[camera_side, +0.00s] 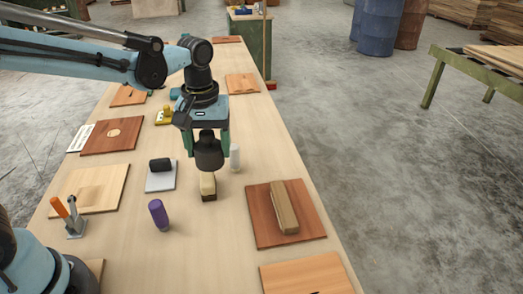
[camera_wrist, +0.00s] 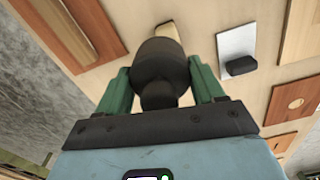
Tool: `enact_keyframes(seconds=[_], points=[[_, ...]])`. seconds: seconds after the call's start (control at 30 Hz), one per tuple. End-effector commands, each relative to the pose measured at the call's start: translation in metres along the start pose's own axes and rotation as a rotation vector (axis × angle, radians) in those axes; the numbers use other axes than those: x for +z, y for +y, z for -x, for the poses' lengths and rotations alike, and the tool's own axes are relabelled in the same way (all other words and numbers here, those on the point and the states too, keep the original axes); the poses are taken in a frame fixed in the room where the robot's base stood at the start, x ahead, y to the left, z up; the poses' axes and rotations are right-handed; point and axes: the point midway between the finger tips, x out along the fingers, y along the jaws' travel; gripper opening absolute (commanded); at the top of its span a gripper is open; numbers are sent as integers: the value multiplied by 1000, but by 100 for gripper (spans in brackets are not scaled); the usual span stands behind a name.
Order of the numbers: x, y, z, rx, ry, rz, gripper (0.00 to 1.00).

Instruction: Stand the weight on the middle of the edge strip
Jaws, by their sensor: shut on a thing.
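The weight (camera_side: 208,154) is a dark grey, rounded piece with a narrower knob. My gripper (camera_side: 208,146) is shut on it, with one green finger on each side. The wrist view also shows the weight (camera_wrist: 160,70) between the fingers, held above the table. The edge strip (camera_side: 284,207) is a light brown wooden bar lying on a red-brown veneer board (camera_side: 259,217), to the right of and nearer than my gripper in the side view. In the wrist view the strip (camera_wrist: 78,14) shows at the upper left, apart from the weight, and is cut off by the frame.
A cream block with a dark base (camera_side: 208,187) stands below the weight. A white cylinder (camera_side: 235,157) stands close to the right of my gripper. A black piece (camera_side: 160,164) on a white plate, a purple cylinder (camera_side: 158,214) and an orange-handled clamp (camera_side: 70,217) are at left.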

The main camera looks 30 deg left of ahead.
Motion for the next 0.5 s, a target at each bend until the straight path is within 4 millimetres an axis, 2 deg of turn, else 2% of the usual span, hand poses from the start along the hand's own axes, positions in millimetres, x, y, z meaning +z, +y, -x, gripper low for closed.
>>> enact_keyframes(seconds=[0.03, 0.2, 0.37, 0.5], points=[[0, 0, 1, 0, 0, 0, 28], [0, 0, 0, 0, 0, 0, 4], [0, 3, 1, 0, 0, -2, 4], [2, 24, 2, 3, 0, -7, 4]])
